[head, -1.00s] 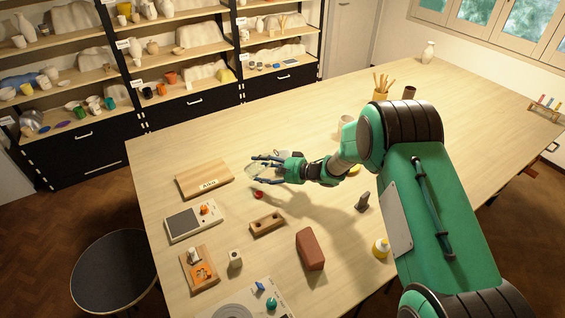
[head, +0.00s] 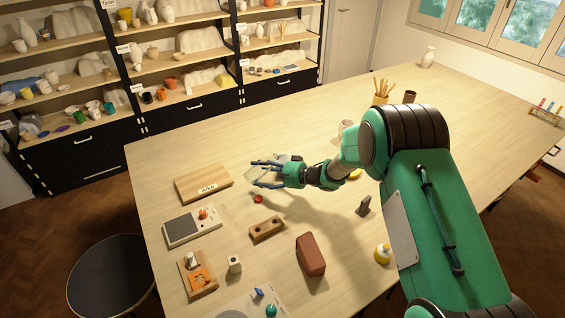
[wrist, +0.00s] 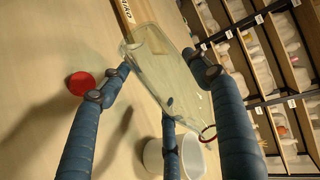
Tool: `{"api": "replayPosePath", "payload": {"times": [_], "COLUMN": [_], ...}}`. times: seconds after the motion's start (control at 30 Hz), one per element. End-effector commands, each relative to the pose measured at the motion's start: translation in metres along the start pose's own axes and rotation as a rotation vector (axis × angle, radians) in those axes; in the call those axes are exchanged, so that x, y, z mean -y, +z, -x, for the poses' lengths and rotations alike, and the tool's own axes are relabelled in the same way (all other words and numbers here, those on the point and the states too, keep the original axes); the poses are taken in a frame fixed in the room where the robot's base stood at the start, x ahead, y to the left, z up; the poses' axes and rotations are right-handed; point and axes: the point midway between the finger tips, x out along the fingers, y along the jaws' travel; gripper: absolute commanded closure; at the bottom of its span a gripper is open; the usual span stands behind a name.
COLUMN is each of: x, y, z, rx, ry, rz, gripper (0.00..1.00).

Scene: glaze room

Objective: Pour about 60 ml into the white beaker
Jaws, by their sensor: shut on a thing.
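My gripper (head: 262,172) has its blue fingers shut on a clear glass vessel (wrist: 165,75), which it holds tilted above the table. The vessel also shows faintly between the fingers in the head view (head: 256,174). The white beaker (wrist: 184,158) stands below that end, partly hidden by a finger. In the head view my gripper mostly hides the beaker. I cannot tell the liquid level in either one, and I see no clear stream.
A red cap (head: 258,199) lies on the table near my gripper. A wooden board (head: 204,183), a scale (head: 185,226), a wooden block with holes (head: 267,228) and a brick (head: 310,255) lie around. Shelves (head: 180,100) stand beyond the table's far edge. The far right tabletop is mostly clear.

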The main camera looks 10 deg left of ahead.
Motion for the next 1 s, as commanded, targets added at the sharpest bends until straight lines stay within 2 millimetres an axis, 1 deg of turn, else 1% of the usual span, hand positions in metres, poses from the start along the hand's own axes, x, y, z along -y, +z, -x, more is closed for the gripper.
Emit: {"api": "replayPosePath", "payload": {"times": [0.2, 1.0], "x": [-0.0045, -0.0037], "y": [0.0012, 0.0016], "z": [-0.0022, -0.002], "rx": [-0.01, -0.013], "ry": [0.013, 0.018], "rz": [0.032, 0.046], "gripper": [0.7, 0.7]}}
